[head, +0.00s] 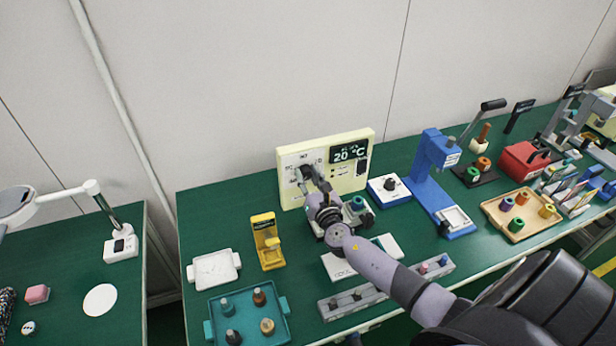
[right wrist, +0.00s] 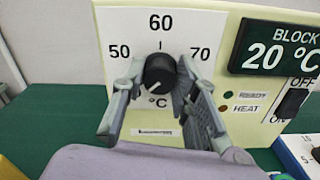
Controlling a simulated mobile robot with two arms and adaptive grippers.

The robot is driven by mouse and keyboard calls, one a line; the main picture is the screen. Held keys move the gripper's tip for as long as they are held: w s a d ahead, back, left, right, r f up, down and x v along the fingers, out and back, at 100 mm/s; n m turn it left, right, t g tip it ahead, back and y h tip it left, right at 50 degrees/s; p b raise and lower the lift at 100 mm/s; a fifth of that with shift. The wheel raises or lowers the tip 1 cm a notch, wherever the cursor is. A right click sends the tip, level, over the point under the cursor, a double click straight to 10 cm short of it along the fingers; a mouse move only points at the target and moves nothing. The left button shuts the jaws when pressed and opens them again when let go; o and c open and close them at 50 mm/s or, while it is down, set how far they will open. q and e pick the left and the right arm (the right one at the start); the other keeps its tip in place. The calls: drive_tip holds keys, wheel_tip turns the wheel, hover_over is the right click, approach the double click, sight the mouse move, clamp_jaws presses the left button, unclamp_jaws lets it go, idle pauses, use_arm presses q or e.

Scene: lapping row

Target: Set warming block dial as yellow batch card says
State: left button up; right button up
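The warming block (head: 349,179) is a cream box at the back of the green bench, with a display reading 20 °C. In the head view the right gripper (head: 312,180) partly hides the dial. I cannot make out a yellow batch card with readable text. My left gripper is not in view.
The power switch (right wrist: 292,103) and the READY and HEAT lamps are right of the dial. A yellow stand (head: 267,241), a white tray (head: 214,269) and a teal tray (head: 211,328) stand left. A blue press (head: 436,160) and a wooden tray (head: 490,211) are right.

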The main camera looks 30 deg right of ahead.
clamp_jaws()
